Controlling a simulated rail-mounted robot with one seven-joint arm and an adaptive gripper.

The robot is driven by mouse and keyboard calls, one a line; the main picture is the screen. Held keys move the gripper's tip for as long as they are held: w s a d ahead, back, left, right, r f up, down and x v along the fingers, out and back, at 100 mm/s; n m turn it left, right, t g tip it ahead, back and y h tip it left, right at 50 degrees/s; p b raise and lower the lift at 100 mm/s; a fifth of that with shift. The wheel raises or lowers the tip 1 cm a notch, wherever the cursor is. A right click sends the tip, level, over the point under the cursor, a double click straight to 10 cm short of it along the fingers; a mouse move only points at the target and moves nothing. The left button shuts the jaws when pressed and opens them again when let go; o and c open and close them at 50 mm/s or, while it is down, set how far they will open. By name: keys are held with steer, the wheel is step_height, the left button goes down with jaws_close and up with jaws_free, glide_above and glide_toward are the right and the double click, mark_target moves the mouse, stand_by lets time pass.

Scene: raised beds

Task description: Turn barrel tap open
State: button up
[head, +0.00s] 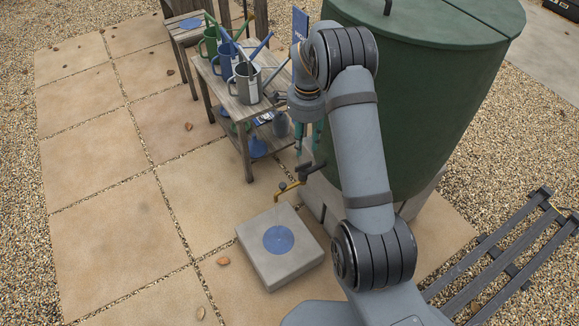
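The green barrel (425,110) stands at the upper right. Its brass tap (287,188) sticks out to the left near the barrel's foot, with a dark lever (309,168) at its top. My gripper (308,153) points down just above the lever, in front of the barrel's left side. Its two teal fingers are apart, with nothing seen between them. Whether a finger touches the lever cannot be told from this view. My arm hides part of the barrel and its base.
A grey block with a blue disc (279,239) lies below the tap. A wooden bench (241,104) with several watering cans stands left of my gripper. A dark slatted rack (510,262) lies at the right. The paving (110,220) at the left is mostly clear.

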mark_target(304, 165)
step_height(304, 165, down, 10)
steer(key=shift+d+f+b, duration=0.1)
steer(key=shift+b, duration=0.5)
steer(key=shift+c, duration=1)
jaws_close()
